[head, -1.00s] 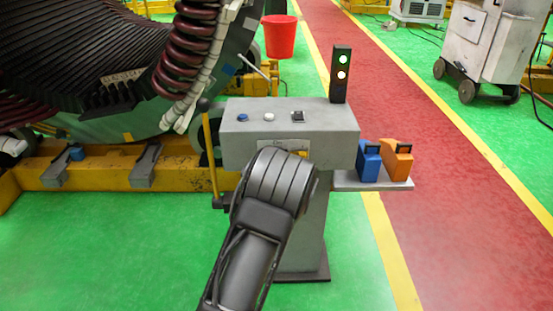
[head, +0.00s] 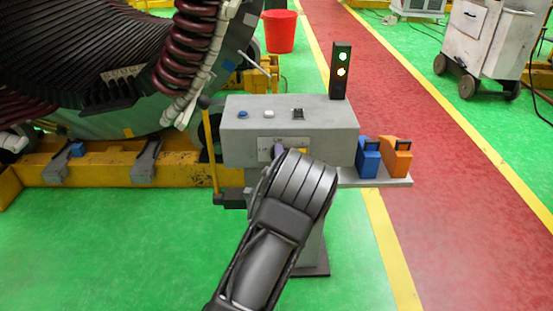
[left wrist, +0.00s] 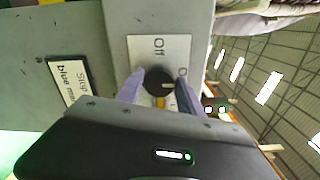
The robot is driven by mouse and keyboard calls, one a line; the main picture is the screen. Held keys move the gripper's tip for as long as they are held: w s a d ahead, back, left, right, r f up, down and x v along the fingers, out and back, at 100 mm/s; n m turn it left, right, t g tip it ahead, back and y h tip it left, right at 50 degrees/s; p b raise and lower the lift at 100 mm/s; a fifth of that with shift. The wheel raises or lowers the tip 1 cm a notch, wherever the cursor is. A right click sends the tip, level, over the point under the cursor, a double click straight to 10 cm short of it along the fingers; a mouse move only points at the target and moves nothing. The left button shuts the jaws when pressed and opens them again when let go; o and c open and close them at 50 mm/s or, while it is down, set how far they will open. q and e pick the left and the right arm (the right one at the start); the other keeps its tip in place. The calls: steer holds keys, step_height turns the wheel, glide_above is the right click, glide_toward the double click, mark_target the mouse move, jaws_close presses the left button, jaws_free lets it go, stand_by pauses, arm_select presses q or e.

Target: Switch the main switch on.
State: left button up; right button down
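The plate (head: 265,150) is on the front of the grey control box (head: 235,146). My left gripper (left wrist: 161,90) has one purple finger on each side of the knob, and both look pressed against it. In the head view my arm covers most of the left gripper (head: 278,147). My right gripper is not in view.
Blue, white and black buttons (head: 269,114) are on the box top. A signal tower (head: 341,72) has two lit lamps. Blue (head: 368,160) and orange (head: 397,160) blocks sit on a side shelf (head: 400,183). The large stator (head: 90,60) stands at the left.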

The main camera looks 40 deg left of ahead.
arm_select(q)
steer(key=o, duration=0.4)
steer(key=shift+c, duration=0.2)
steer(key=v, duration=0.7)
steer(key=shift+s+d, duration=0.25)
steer(key=shift+s, duration=0.05)
